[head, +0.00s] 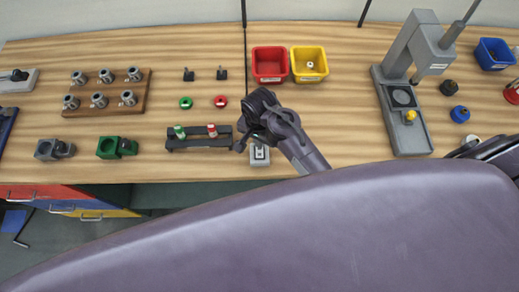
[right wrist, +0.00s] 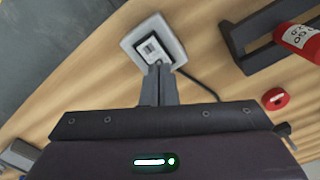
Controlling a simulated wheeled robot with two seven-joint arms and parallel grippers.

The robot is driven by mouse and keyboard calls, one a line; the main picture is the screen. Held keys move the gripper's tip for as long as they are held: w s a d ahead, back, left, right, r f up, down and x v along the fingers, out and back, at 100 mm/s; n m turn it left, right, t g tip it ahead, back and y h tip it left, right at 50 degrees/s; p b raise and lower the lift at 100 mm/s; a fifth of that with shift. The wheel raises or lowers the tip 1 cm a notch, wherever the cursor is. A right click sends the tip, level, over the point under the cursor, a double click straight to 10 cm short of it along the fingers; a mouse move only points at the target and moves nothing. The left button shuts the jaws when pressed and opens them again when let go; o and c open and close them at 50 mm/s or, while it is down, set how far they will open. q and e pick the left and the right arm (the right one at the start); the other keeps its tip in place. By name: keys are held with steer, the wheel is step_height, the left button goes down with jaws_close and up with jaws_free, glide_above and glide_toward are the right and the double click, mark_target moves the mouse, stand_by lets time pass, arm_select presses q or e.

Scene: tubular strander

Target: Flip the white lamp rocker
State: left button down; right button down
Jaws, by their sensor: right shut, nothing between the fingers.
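The white lamp rocker (right wrist: 150,48) sits in a dark frame on a pale grey switch box (right wrist: 129,41). In the head view the switch box (head: 260,161) stands near the bench's front edge, with the rocker (head: 259,153) on its top. My right gripper (right wrist: 158,66) is shut and empty, its fingertips at the rocker's near end. I cannot tell whether they touch it. In the head view the right gripper (head: 246,143) is just left of and above the switch box. My left gripper is not in view.
A dark rack (head: 185,143) with a green and a red-and-white cylinder stands left of the switch box. Red (head: 270,80) and yellow (head: 325,76) bins stand behind. A grey press (head: 420,145) is at the right. A black cable (right wrist: 200,85) leaves the box. The bench right of it is clear.

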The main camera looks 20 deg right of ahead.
steer(key=shift+f+b, duration=0.3)
steer(key=shift+f, duration=0.5)
steer(key=shift+r, duration=0.1)
steer(key=shift+r+p, duration=1.05)
steer(key=shift+r, duration=2.4)
